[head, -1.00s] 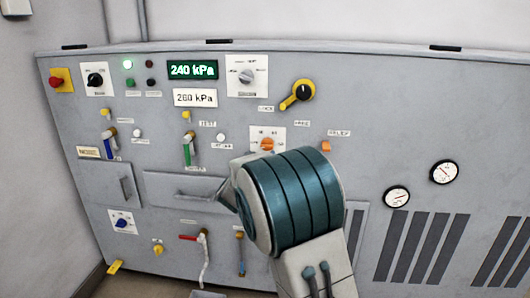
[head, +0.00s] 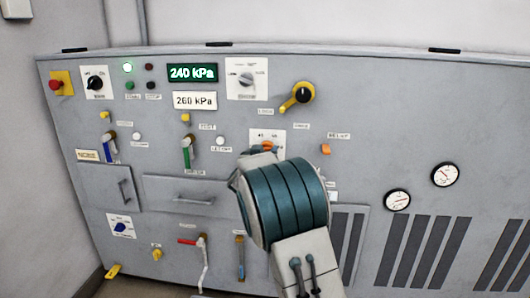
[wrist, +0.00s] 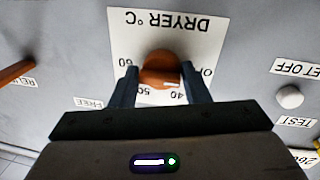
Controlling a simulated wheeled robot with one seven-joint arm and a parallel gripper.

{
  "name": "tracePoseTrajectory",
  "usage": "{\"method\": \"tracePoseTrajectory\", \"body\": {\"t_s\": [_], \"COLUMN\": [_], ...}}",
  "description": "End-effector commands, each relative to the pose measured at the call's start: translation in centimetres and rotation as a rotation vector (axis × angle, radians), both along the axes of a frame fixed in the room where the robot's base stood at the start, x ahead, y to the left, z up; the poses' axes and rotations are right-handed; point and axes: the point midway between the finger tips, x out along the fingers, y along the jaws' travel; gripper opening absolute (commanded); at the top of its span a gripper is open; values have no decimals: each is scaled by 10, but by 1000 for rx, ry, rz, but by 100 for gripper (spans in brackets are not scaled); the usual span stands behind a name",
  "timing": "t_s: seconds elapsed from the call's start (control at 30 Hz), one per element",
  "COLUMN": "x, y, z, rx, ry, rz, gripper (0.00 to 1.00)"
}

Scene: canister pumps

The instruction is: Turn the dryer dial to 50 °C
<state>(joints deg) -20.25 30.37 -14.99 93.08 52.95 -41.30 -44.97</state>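The orange dryer dial (wrist: 160,68) sits on a white plate marked DRYER °C (wrist: 185,28), upside down in the wrist view, with 40, 50, 60 and a partly hidden OFF. The dial's pale mark lies on its side towards 40. My gripper (wrist: 160,76) has its two dark fingers apart, one on each side of the dial. Whether they touch it I cannot tell. In the head view the dial (head: 267,146) shows just above my arm's end, and the fingers are mostly hidden behind my wrist.
A white LET OFF button (wrist: 290,97) is right of the dial in the wrist view, and an orange relief lever (wrist: 15,72) is on the left. A yellow-black rotary handle (head: 299,95) and green-handled lever (head: 187,152) are nearby in the head view.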

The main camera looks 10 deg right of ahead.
Motion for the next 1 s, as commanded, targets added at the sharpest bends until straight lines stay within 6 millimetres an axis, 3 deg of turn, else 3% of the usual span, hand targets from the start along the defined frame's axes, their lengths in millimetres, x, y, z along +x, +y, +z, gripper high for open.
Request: {"method": "tracePoseTrajectory", "body": {"t_s": [0.47,1.0], "x": [0,0], "y": [3,5], "z": [1,3], "rx": [91,540], "ry": [-29,-176], "rz": [4,8], "gripper": [19,19]}}
